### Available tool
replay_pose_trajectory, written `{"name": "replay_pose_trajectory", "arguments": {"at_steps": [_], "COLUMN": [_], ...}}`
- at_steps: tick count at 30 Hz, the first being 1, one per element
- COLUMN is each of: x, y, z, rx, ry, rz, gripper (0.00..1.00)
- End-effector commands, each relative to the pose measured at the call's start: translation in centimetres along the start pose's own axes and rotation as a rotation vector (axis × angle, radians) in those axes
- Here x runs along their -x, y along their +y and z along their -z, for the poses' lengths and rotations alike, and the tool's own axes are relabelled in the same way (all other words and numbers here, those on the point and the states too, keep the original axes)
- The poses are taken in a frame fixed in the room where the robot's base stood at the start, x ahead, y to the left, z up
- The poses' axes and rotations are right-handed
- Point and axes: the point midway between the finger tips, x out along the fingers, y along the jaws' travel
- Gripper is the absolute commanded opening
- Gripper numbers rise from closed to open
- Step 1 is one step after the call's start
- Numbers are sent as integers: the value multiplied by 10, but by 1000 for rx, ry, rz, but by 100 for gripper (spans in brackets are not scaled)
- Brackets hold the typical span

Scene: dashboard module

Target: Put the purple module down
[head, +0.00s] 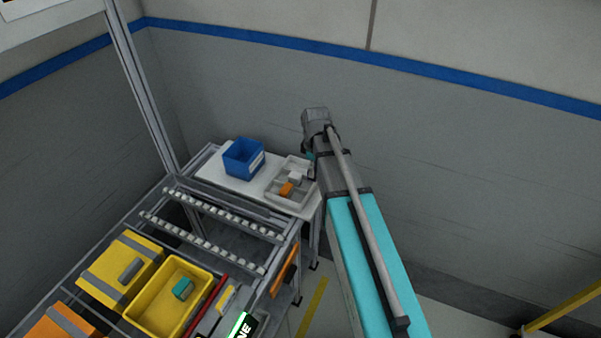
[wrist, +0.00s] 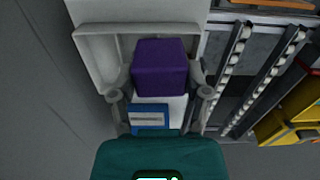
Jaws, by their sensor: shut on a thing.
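The purple module (wrist: 160,65) is between the two fingers of my gripper (wrist: 160,78) in the wrist view. My gripper is shut on it. Behind the module is a light grey tray (wrist: 98,50); the module overlaps its area, and I cannot tell whether it touches the tray floor. My arm hides the gripper's fingers and the purple module there.
A blue bin (head: 243,158) stands left of the tray on the white table (head: 212,172); it also shows in the wrist view (wrist: 149,116). Roller rails (head: 205,232) run in front. A yellow tote (head: 165,300) holds a teal block (head: 183,288). A grey wall stands behind.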

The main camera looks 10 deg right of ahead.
Motion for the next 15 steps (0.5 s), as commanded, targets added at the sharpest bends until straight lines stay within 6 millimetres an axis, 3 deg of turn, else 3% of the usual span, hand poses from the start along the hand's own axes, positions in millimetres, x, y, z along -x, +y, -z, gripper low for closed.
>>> {"name": "replay_pose_trajectory", "arguments": {"at_steps": [15], "x": [9], "y": [7], "z": [-8], "rx": [-662], "ry": [1], "rz": [0], "gripper": [13]}}
